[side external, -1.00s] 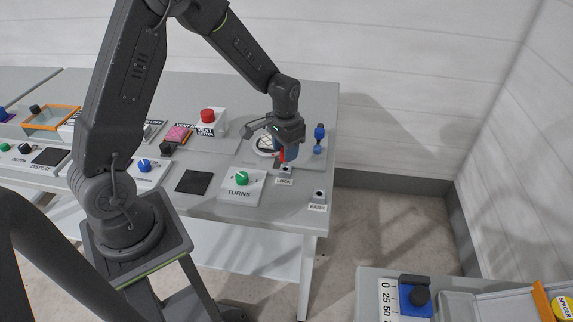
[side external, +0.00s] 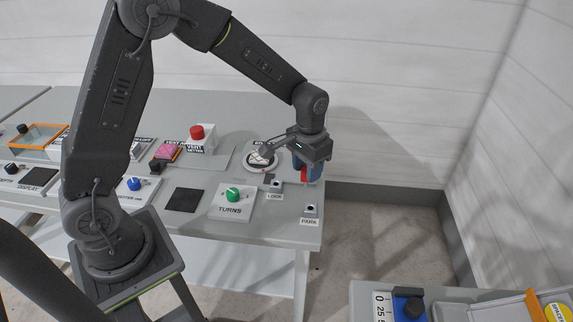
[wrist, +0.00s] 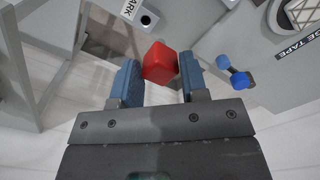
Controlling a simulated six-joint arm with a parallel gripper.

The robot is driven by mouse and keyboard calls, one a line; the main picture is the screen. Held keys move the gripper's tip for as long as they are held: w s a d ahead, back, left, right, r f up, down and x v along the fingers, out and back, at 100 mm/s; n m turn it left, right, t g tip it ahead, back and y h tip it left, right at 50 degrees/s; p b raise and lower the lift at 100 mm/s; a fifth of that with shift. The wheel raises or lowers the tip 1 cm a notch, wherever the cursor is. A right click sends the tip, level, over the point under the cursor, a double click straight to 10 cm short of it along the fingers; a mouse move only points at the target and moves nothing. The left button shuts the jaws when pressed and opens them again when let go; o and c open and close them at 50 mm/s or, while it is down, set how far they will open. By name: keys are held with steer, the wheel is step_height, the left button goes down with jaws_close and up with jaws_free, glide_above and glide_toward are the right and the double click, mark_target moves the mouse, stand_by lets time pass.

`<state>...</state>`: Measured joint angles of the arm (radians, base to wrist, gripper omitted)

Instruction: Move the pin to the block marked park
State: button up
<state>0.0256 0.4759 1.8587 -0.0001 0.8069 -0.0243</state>
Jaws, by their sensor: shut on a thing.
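The pin is a red piece (wrist: 160,63) with a squared head, held between the blue fingers of my gripper (wrist: 160,80). In the side view a bit of the red pin (side external: 303,175) shows by my gripper (side external: 307,170), in the air near the table's right end. The park block (side external: 311,209) is a small grey block with a dark hole on top, by the front right corner, nearer the camera than my gripper. It also shows at the top of the wrist view (wrist: 148,19), beyond the pin. The lock block (side external: 276,186) stands left of my gripper; its hole looks empty.
A blue double-knobbed piece (wrist: 234,72) is close right of my fingers in the wrist view. The TURNS panel (side external: 232,203) with a green knob lies left of the blocks. A round gauge (side external: 262,160) is behind. Floor shows past the table's right edge.

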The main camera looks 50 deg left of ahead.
steer(key=shift+d+r, duration=0.25)
steer(key=shift+d, duration=0.35)
steer(key=shift+d+r, duration=0.2)
steer(key=shift+d, duration=0.35)
steer(key=shift+f, duration=0.15)
steer(key=shift+f, duration=2.75)
steer(key=shift+f, duration=1.65)
steer(key=o, duration=1.1)
step_height(320, 180, up, 14)
